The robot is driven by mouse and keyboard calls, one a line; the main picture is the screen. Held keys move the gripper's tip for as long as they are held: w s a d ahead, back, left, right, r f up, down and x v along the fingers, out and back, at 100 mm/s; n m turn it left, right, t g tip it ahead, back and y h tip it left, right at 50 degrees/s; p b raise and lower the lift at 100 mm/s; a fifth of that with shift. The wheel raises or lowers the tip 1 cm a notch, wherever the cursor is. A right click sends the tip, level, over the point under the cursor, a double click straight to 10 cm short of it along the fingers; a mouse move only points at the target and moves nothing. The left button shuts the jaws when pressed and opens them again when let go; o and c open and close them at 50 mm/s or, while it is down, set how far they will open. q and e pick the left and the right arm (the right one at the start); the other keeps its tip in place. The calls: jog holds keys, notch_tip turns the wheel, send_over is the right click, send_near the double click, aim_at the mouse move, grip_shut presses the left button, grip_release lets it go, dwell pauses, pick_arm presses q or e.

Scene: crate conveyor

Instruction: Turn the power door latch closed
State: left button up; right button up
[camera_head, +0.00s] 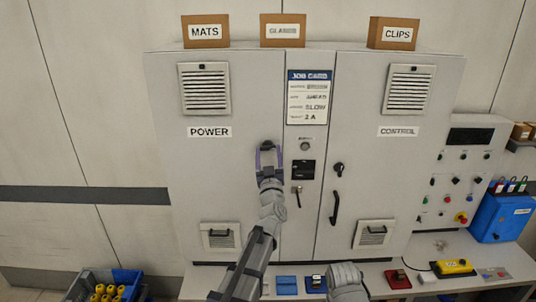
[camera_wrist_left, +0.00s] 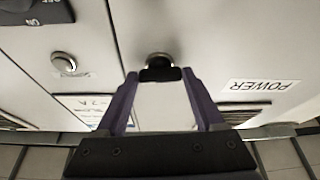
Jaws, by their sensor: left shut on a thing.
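The power door latch (camera_head: 266,144) is a small dark knob on the right side of the door labelled POWER (camera_head: 210,132). In the left wrist view the latch (camera_wrist_left: 160,74) is a dark grip on a round metal base. My left gripper (camera_head: 268,155) reaches up to it, with its purple fingers on either side. The left wrist view shows these fingertips (camera_wrist_left: 161,76) shut on the latch. The head view shows the latch only in part behind the fingers. My right gripper is out of view; only a piece of that arm shows at the bottom.
The control door (camera_head: 390,165) has its own dark latch (camera_head: 338,169) and a black handle (camera_head: 335,208). A key (camera_head: 298,196) hangs from the centre panel.

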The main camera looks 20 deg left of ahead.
pick_arm(q)
jog(key=n+y, duration=0.1)
jog(key=n, duration=0.1)
jog(key=n+g+y+p, duration=0.1)
jog(key=n, duration=0.2)
jog(key=shift+w+d+r, duration=0.15)
jog(key=shift+d+r, duration=0.05)
jog(key=n+g+y+p, duration=0.1)
jog(key=n, duration=0.1)
jog(key=n+g+y, duration=0.1)
jog(key=n, duration=0.2)
jog(key=shift+d+r+p, duration=0.1)
jog(key=shift+r+p, duration=0.05)
jog(key=shift+p, duration=0.2)
jog(key=n+g+p, duration=0.1)
jog(key=n+p, duration=0.1)
jog(key=n, duration=0.1)
jog(key=n+g+p, duration=0.1)
jog(key=n, duration=0.2)
jog(key=shift+d+r+g+p, duration=0.1)
jog(key=shift+r+g+p, duration=0.1)
jog(key=shift+g+p, duration=0.2)
jog(key=shift+n+g+p, duration=0.6)
jog(key=shift+n+p, duration=0.6)
jog(key=shift+n, duration=0.8)
jog(key=shift+f, duration=0.1)
jog(key=o, duration=1.4)
